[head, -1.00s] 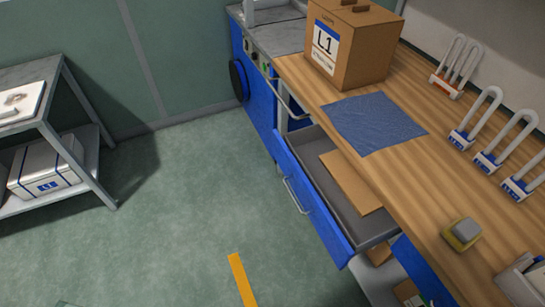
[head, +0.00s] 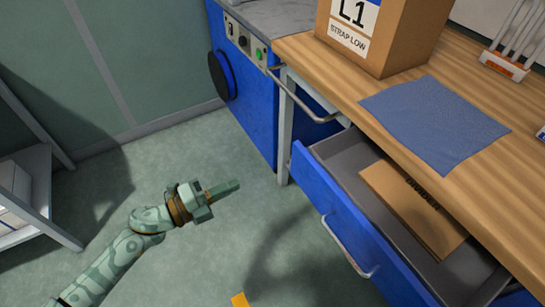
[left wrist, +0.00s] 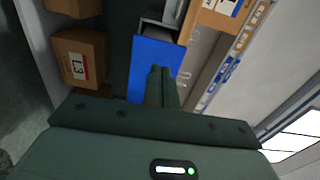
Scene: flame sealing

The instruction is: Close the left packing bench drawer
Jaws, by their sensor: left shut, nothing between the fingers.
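The drawer (head: 340,216) under the packing bench (head: 437,128) stands pulled out, with a blue front and a metal bar handle (head: 348,247). A flat brown cardboard piece (head: 405,205) lies inside it. My left gripper (head: 228,187) is shut and empty, over the floor to the left of the drawer front and apart from it. In the left wrist view the shut fingers (left wrist: 162,78) show against a blue panel (left wrist: 150,62), which appears to be the drawer front. My right gripper is in no view.
A cardboard box marked L1 (head: 385,30) and a blue cloth (head: 435,122) are on the bench top. A blue machine (head: 243,95) stands beyond the bench. A grey shelf rack (head: 38,200) is at the left. Open floor lies between.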

